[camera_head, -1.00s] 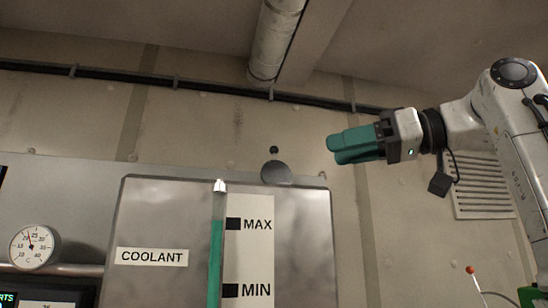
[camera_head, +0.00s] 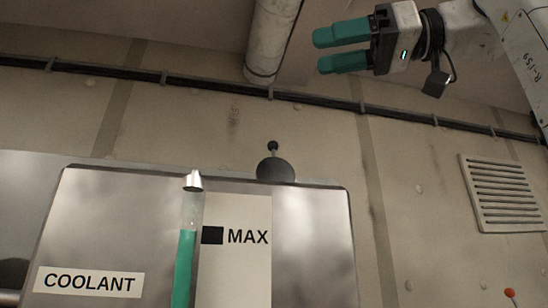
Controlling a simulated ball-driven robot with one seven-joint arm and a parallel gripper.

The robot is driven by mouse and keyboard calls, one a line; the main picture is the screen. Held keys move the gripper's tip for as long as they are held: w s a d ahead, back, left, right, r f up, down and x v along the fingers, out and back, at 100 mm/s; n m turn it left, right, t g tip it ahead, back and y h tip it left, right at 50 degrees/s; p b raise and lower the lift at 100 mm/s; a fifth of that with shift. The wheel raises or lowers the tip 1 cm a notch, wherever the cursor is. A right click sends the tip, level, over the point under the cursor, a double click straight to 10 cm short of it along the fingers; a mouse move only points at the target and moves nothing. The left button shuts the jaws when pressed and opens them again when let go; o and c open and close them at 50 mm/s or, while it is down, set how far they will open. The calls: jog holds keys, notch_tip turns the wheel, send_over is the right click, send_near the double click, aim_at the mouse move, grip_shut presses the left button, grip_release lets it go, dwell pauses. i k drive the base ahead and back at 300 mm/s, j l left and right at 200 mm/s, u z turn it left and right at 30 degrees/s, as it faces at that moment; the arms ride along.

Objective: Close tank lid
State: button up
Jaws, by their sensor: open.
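The coolant tank (camera_head: 110,220) is a grey metal box at the lower left, with a COOLANT label and a MAX mark. A green-filled sight tube (camera_head: 186,250) runs up its front. A dark round lid (camera_head: 275,170) with a small black knob (camera_head: 272,146) stands up at the tank's top edge. Its hinge and the opening are hidden from this low angle. My gripper (camera_head: 317,52) is at the upper right, above and right of the lid and apart from it. Its two green fingers point left, are parted, and hold nothing.
A vertical pipe (camera_head: 272,45) comes down from the ceiling behind the tank. A dark cable rail (camera_head: 215,85) crosses the wall. A vent grille (camera_head: 502,193) is on the right wall. The space between gripper and lid looks clear.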

aim_at(277, 170)
jog(key=i, duration=0.95)
